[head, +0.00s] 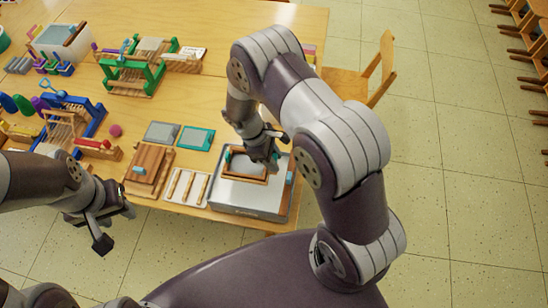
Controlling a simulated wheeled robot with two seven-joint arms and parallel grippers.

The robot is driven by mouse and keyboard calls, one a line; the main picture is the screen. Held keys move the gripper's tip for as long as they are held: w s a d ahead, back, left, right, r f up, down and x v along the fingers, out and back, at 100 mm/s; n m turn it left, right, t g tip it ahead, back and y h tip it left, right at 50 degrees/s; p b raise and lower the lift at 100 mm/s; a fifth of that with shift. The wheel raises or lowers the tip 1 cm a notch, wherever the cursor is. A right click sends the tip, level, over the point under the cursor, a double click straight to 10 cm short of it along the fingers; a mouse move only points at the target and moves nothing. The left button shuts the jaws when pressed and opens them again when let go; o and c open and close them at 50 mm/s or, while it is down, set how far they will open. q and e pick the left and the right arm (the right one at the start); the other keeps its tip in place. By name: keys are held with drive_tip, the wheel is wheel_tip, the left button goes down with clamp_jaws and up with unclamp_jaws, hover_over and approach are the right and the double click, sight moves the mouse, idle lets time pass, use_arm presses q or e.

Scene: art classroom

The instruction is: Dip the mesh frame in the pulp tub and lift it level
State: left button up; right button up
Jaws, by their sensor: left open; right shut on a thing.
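The pulp tub (222,208) is a grey rectangular tub with pale contents, at the table's front right corner. A wooden-edged mesh frame (236,178) is inside the tub's outline, toward its back. My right gripper (264,158) reaches down over the tub and is shut on the frame's back right part; the gripper and arm hide some of it. The frame looks roughly level, but I cannot tell how deep it sits in the pulp. My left gripper (114,224) is open and empty, off the table's front edge at the left.
Left of the tub are a white board with wooden strips (186,187), a wooden press (146,170), and grey (160,132) and teal (195,138) framed screens. Small looms (132,78) and a white bin (62,42) stand farther back. A wooden chair (350,84) is behind the table's right edge.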

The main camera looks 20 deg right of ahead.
drive_tip(key=shift+w+a+f+b, duration=0.25)
drive_tip(key=shift+a+f+b, duration=0.15)
drive_tip(key=shift+f+b, duration=0.25)
drive_tip(key=x, duration=0.1)
drive_tip(key=b+x, duration=0.2)
drive_tip(key=shift+w+a+f, duration=0.2)
drive_tip(key=shift+a, duration=0.05)
wheel_tip(320, 180, down, 2)
drive_tip(key=shift+a+f+b, duration=0.1)
drive_tip(key=shift+f+b, duration=0.1)
drive_tip(key=shift+b, duration=0.95)
drive_tip(key=shift+f+b, duration=1.85)
drive_tip(key=shift+f, duration=0.7)
use_arm(q)
wheel_tip(320, 180, down, 10)
drive_tip(key=shift+w+a+r, duration=0.2)
drive_tip(key=shift+w+a, duration=0.05)
drive_tip(key=shift+a, duration=0.05)
drive_tip(key=shift+r+p, duration=3)
use_arm(e)
drive_tip(key=shift+r, duration=3.55)
use_arm(q)
drive_tip(key=shift+r, duration=0.1)
use_arm(e)
drive_tip(key=shift+r, duration=0.1)
